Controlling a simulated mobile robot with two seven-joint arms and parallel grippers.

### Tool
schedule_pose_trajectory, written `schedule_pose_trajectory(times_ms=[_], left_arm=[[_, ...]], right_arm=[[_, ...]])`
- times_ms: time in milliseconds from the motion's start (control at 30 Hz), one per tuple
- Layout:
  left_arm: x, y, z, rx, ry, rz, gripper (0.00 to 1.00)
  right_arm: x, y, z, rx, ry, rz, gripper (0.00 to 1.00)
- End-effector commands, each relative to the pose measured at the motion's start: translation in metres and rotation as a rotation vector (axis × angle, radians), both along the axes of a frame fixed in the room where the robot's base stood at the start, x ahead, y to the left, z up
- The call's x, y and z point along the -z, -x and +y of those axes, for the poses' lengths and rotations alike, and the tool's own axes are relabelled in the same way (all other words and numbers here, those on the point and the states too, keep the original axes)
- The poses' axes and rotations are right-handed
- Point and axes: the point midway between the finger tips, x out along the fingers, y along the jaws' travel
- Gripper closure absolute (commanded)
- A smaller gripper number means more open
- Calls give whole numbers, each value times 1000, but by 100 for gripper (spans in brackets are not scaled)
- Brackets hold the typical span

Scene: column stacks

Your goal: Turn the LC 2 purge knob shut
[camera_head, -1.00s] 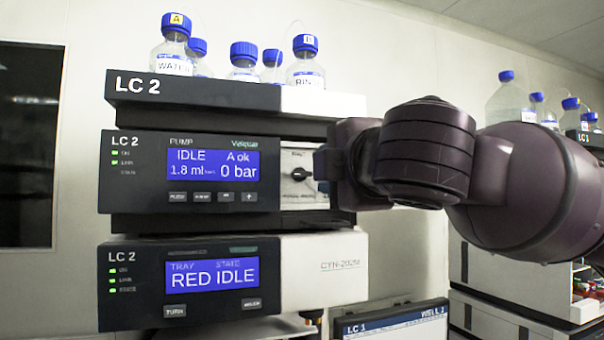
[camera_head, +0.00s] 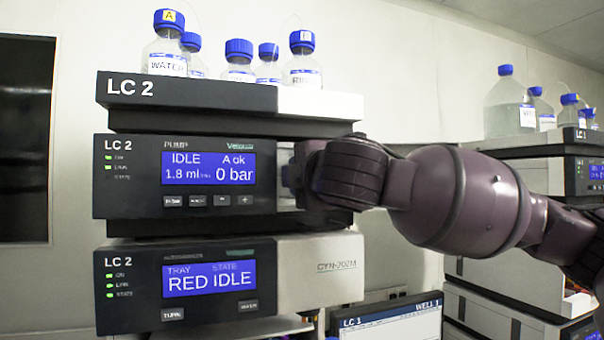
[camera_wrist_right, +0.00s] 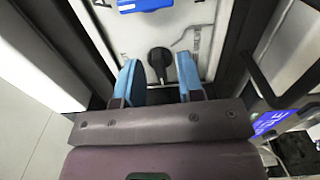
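The LC 2 purge knob (camera_wrist_right: 159,60) is a black knob with a lever-shaped handle on the pale front panel (camera_wrist_right: 188,15) of the LC 2 pump (camera_head: 125,190). In the head view my right arm hides the knob. My right gripper (camera_wrist_right: 158,66) has its two blue fingers apart, one on each side of the knob. Gaps show between the knob and both fingers, so it is not clamped. In the head view the right gripper (camera_head: 290,178) is at the pump's right side. The pump display reads IDLE and 0 bar. My left gripper is not in view.
Blue-capped bottles (camera_head: 239,62) stand on the tray (camera_head: 225,97) above the pump. A lower LC 2 module (camera_head: 320,280) reads RED IDLE. An LC 1 screen (camera_head: 395,325) is at the bottom. Another stack (camera_head: 500,275) stands at the right.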

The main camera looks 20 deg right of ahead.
Motion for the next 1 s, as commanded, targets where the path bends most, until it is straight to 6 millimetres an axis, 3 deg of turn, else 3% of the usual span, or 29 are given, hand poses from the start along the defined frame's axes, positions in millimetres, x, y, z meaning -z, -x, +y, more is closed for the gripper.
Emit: schedule_pose_trajectory(times_ms=[167,400,767,1000], left_arm=[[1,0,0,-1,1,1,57],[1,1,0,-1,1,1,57],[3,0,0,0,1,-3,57],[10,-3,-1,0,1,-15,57]], right_arm=[[0,0,0,0,0,0,65],[0,0,0,0,0,0,100],[2,0,0,1,-31,3,100],[4,0,0,1,-157,7,100]])
